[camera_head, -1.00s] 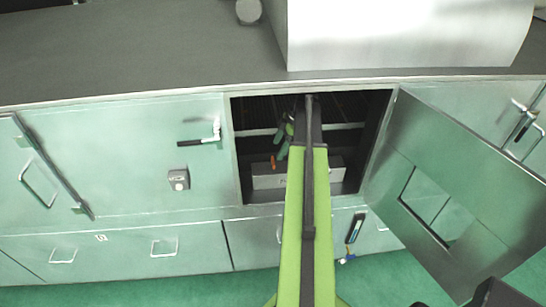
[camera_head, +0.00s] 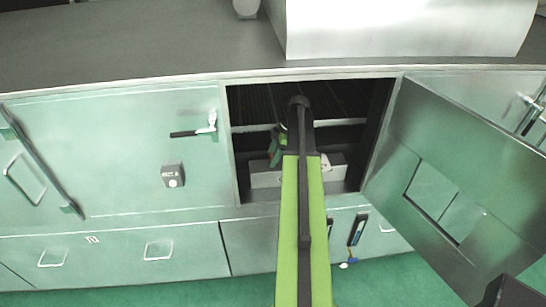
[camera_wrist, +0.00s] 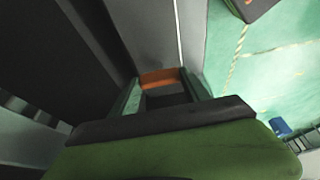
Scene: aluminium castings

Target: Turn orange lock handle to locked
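The orange lock handle (camera_wrist: 160,78) shows in the wrist view as a short orange bar at the far end of the gap between my fingers. My gripper (camera_wrist: 164,85) is open, with its green fingers wide apart on either side of the orange bar. I cannot tell whether they touch it. In the head view my gripper (camera_head: 276,148) is inside the open cabinet compartment, in front of a light grey box (camera_head: 265,178). The orange handle is hidden there behind my gripper and arm.
The cabinet door (camera_head: 455,170) with a square window stands open on the right. A closed door on the left has a dark-gripped lever (camera_head: 190,133) and a small grey box (camera_head: 173,175). The compartment's side walls are close around my arm. Green floor shows below.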

